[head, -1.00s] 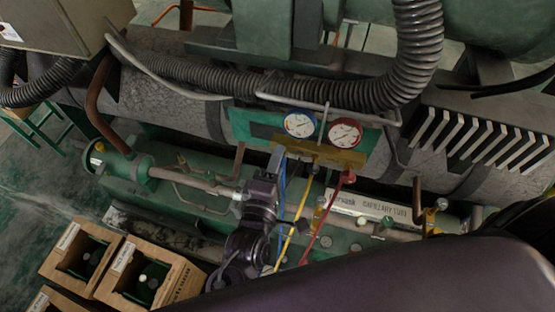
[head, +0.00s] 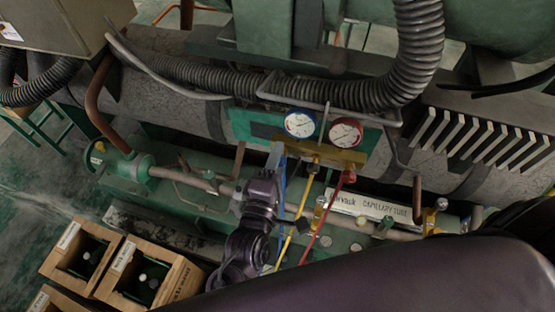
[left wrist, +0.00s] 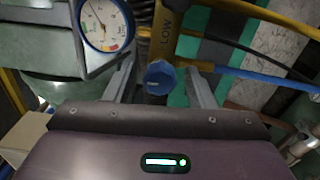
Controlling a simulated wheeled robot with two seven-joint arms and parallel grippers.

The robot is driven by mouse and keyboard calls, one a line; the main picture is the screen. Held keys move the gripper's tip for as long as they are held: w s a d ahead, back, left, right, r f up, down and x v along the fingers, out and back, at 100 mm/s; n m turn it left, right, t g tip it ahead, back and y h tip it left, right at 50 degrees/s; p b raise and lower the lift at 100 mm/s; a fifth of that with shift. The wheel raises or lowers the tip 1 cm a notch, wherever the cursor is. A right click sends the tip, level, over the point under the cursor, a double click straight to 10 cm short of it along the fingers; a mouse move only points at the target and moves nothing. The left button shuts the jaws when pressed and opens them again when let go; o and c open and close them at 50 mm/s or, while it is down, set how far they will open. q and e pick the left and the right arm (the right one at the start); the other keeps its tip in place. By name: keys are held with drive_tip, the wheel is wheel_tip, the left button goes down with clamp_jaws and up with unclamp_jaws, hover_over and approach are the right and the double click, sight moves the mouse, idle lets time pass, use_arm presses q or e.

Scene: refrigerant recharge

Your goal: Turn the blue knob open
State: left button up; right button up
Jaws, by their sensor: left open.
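The blue knob (left wrist: 159,77) shows in the left wrist view on the yellow manifold body (left wrist: 168,35), which is marked LOW. My left gripper (left wrist: 160,85) is open, with one finger on each side of the knob. I cannot tell whether the fingers touch it. In the head view my left gripper (head: 277,158) is at the left end of the yellow manifold (head: 335,155) and hides the knob. The blue-rimmed gauge (head: 299,123) is just above it. My right gripper is not in view.
A red-rimmed gauge (head: 345,133) sits right of the blue one. Blue, yellow (head: 291,237) and red (head: 318,222) hoses hang below the manifold, close to my left arm. A ribbed black hose (head: 200,78) runs above. Wooden crates with bottles (head: 150,272) stand at the lower left.

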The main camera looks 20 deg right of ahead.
use_arm(q)
drive_tip(key=b+v, duration=0.2)
drive_tip(key=v, duration=0.5)
drive_tip(key=shift+s+a, duration=0.2)
drive_tip(key=shift+s, duration=0.1)
